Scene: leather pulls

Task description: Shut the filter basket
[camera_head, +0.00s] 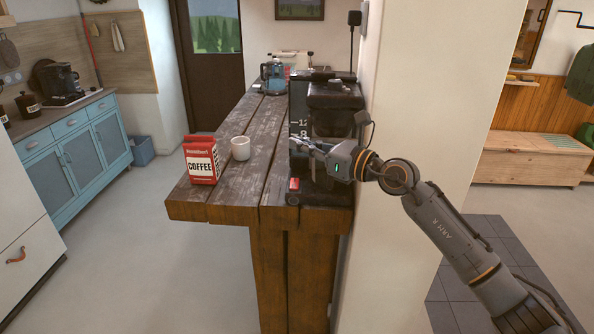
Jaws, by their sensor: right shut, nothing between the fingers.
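A dark coffee machine (336,97) stands at the right end of the wooden counter, against the pale wall. My right gripper (296,145) is at its front, pointing left, shut and empty. The filter basket is not clearly visible; my gripper and wrist cover the middle of the machine. I cannot tell whether the basket is open or whether the gripper touches it. A red and white coffee bag (201,160) and a white mug (240,148) stand on the counter to the left. My left gripper is not in view.
The wooden counter (235,190) has bare planks around the mug and bag. A blue appliance (273,77) stands at its far end. The pale wall (430,90) rises close to the machine's right. Open floor (150,240) lies left of the counter.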

